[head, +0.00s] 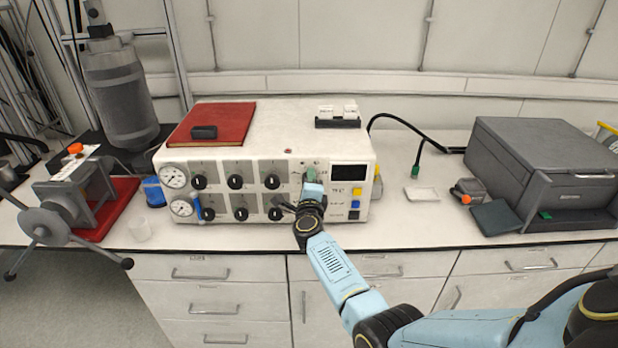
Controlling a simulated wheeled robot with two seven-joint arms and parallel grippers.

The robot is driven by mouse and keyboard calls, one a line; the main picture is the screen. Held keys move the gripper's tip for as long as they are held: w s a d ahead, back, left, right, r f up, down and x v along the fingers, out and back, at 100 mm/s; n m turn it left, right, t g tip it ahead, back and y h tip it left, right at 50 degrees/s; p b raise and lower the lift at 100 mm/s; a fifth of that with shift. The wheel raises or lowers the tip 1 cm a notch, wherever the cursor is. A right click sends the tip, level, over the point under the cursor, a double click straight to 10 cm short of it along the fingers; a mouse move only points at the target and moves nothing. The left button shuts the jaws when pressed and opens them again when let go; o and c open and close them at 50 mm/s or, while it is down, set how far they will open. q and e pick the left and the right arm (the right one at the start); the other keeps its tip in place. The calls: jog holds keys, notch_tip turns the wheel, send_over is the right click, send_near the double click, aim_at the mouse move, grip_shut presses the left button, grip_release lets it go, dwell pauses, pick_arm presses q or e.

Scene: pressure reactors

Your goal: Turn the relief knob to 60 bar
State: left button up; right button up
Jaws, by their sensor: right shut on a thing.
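A white control unit (260,140) stands on the bench. Its front carries two rows of black knobs, such as the upper middle knob (235,181), two round gauges, the upper one (174,177) and the lower one (181,208), and a dark display (348,172). My right arm reaches in from the lower right, and my right gripper (312,185) is at the panel just left of the display. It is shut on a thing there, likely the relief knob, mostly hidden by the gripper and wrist. A bit of green shows above the fingers. The knob's setting cannot be read. My left gripper is not in view.
A red book (212,122) lies on the unit. A valve with a handwheel (48,222) and a grey cylinder (122,95) stand left. The bench front between unit and box is mostly clear.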

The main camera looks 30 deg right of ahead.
jog(key=shift+n+p, duration=0.8)
jog(key=shift+n, duration=1.1)
jog(key=o, duration=1)
jog(key=shift+s, duration=0.15)
jog(key=p+v, duration=0.2)
jog(key=v, duration=1.1)
jog(key=shift+a+f, duration=0.1)
jog(key=shift+a, duration=0.05)
